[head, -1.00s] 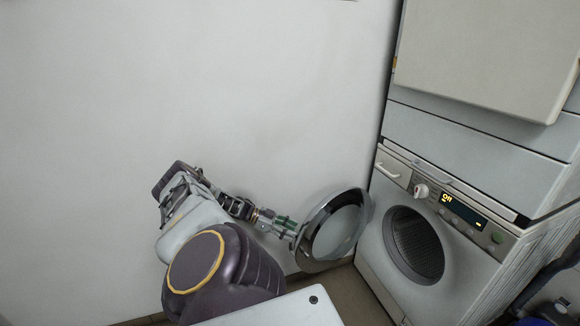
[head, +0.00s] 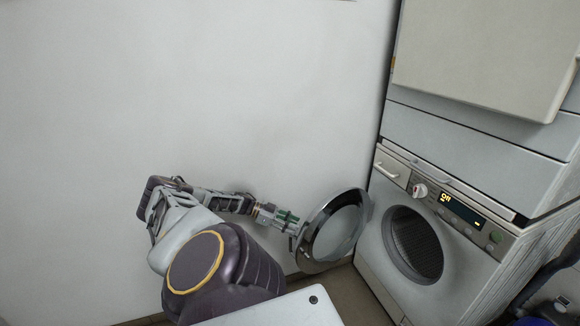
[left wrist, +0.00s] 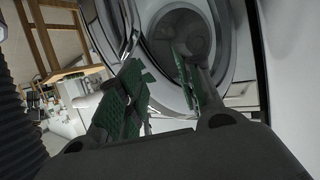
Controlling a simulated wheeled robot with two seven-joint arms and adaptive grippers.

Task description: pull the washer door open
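The washer (head: 385,267) is the lower white machine at the right in the head view. Its round door (head: 338,229), with a chrome rim and glass middle, stands swung wide open to the left, so the dark drum opening (head: 412,243) shows. My left gripper (head: 293,224) is at the left edge of the door. In the left wrist view its two green-padded fingers (left wrist: 158,62) are spread apart, with nothing clearly held between them. The door's chrome rim (left wrist: 113,25) and the drum opening (left wrist: 183,40) lie beyond them. I cannot tell whether a finger touches the door.
The dryer (head: 485,50) is stacked above the washer. A control panel (head: 457,213) with a lit display sits above the opening. A plain white wall (head: 200,90) stands behind my left arm. A wooden stool (left wrist: 70,35) shows in the left wrist view.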

